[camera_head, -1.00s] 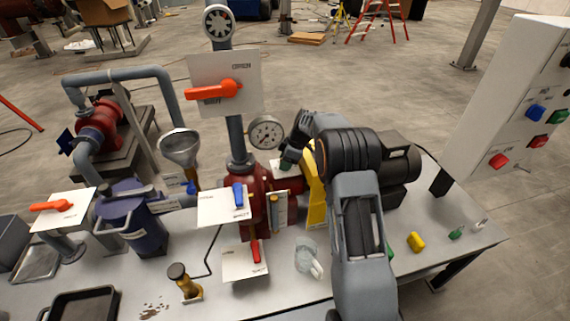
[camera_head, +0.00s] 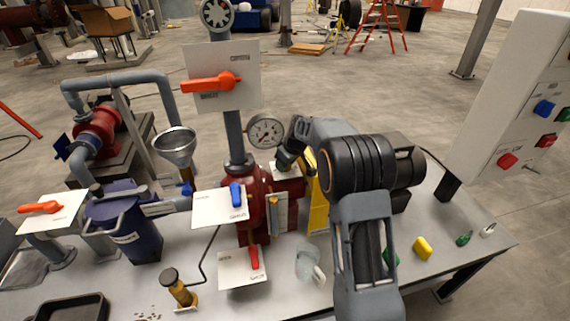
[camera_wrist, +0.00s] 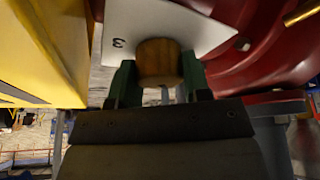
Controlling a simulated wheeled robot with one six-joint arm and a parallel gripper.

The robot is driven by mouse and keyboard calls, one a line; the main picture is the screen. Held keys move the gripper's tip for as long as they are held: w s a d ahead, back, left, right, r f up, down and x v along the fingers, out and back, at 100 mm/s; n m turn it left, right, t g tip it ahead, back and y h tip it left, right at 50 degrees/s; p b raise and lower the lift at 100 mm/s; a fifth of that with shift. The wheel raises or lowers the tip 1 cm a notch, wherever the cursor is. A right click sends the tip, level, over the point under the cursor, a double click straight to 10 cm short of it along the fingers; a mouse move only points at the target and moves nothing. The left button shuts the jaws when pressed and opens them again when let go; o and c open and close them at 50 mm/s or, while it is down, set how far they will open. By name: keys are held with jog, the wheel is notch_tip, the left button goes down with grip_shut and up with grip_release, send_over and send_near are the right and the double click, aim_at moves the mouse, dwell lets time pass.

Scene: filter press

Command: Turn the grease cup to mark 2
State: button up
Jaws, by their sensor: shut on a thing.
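The grease cup (camera_wrist: 159,60) is a round brass-brown knob in front of a white card (camera_wrist: 205,28) in the wrist view. The card carries a mark "3", seen upside down, to the left of the cup; no other mark is readable there. My gripper (camera_wrist: 158,82) has its green fingers on both sides of the cup, shut on it. In the head view my gripper (camera_head: 283,162) is at the small white card (camera_head: 290,174) beside the red pump body (camera_head: 254,190), and hides the cup. I cannot tell which mark the cup points to.
A pressure gauge (camera_head: 265,131) stands close behind my gripper. A yellow panel (camera_head: 319,200) is close on its right. A card with a blue lever (camera_head: 236,194) is to the left. Small yellow (camera_head: 422,248) and green pieces lie on the bench at right.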

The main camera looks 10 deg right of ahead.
dwell(0.4)
jog(key=o, duration=0.9)
